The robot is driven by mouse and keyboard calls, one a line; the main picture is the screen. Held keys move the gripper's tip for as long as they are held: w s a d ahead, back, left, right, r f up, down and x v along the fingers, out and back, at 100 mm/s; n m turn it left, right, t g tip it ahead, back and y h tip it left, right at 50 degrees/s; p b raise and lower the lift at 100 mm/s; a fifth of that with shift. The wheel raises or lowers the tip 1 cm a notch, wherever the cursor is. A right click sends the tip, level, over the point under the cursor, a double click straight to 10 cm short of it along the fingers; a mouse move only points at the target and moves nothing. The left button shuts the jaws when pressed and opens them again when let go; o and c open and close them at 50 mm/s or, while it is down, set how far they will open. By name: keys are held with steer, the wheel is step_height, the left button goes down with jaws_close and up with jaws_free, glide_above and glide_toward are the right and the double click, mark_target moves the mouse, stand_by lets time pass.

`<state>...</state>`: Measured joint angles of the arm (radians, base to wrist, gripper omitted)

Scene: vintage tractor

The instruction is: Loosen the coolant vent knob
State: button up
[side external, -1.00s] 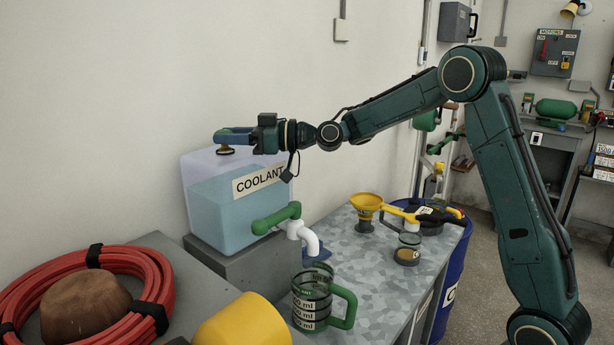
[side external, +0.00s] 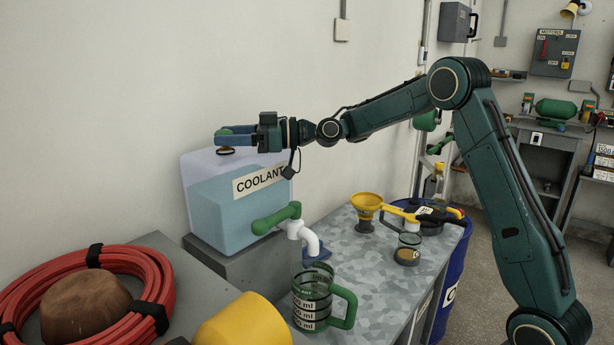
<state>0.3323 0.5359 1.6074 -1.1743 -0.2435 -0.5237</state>
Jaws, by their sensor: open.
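The coolant tank (side external: 212,220) is a translucent box with blue liquid, standing on a grey block by the wall. The vent knob is on the tank's top left; its green top (side external: 224,131) and dark base (side external: 226,151) show on either side of a finger. My gripper (side external: 226,138) reaches in level from the right, with its blue-grey fingers at the knob. The gripper is open, one finger crossing in front of the knob. The far finger is mostly hidden, so contact cannot be told.
A green-handled tap with a white spout (side external: 310,240) is below the tank, above a measuring jug (side external: 318,300). A yellow funnel (side external: 367,205) and small glass jar (side external: 408,250) stand on the bench. A red hose coil (side external: 150,275) and yellow container (side external: 240,325) are in front.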

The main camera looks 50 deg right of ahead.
steer(key=shift+d, duration=0.1)
steer(key=v, duration=1.3)
steer(key=shift+s+d, duration=0.15)
steer(key=shift+s, duration=0.15)
steer(key=s+a+m+t+h, duration=0.2)
steer(key=a+m+t+h, duration=0.2)
steer(key=a+m+h, duration=0.1)
steer(key=shift+s+a+h, duration=0.2)
steer(key=shift+a+h, duration=0.45)
steer(key=shift+h, duration=0.35)
steer(key=shift+w, duration=0.1)
steer(key=x, duration=1.3)
steer(key=shift+w+a+r, duration=0.1)
steer(key=shift+w, duration=0.2)
